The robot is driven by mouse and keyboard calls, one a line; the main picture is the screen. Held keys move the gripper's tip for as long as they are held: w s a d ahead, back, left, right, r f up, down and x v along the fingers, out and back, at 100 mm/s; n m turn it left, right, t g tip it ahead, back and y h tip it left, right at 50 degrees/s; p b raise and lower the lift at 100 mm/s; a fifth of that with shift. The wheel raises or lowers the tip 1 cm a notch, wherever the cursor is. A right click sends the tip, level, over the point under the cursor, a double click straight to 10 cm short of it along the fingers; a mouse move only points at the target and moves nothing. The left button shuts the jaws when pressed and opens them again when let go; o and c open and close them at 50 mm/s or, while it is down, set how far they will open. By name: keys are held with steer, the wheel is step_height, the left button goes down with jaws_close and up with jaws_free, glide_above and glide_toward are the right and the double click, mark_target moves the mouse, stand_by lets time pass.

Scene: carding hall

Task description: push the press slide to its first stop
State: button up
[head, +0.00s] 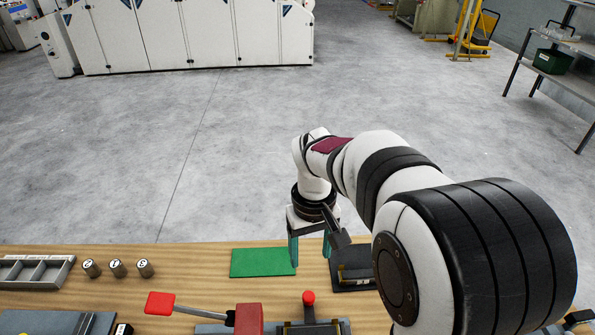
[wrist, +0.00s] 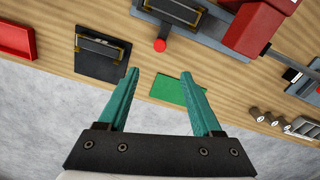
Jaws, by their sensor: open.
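A press-like device with a red block (head: 249,319) on a grey base stands at the table's front edge, partly cut off. It also shows in the wrist view (wrist: 248,22). A lever with a red paddle (head: 160,303) reaches out to its left. A red knob (head: 308,297) on a dark post stands to its right and also shows in the wrist view (wrist: 160,45). I cannot tell which part is the slide. My gripper (head: 310,247) is open and empty, pointing down beyond the red knob, apart from it. Its teal fingers show in the wrist view (wrist: 159,74).
A green mat (head: 262,262) lies beside my gripper. A black fixture (head: 352,280) is to the right, partly behind my arm. Several metal cylinders (head: 117,268) and a grey divided tray (head: 36,283) are at left. A red tray (wrist: 14,40) shows in the wrist view.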

mark_target(309, 295)
step_height(309, 295, down, 16)
steer(key=shift+r, duration=0.2)
steer(key=shift+c, duration=0.2)
jaws_close()
stand_by(1.2)
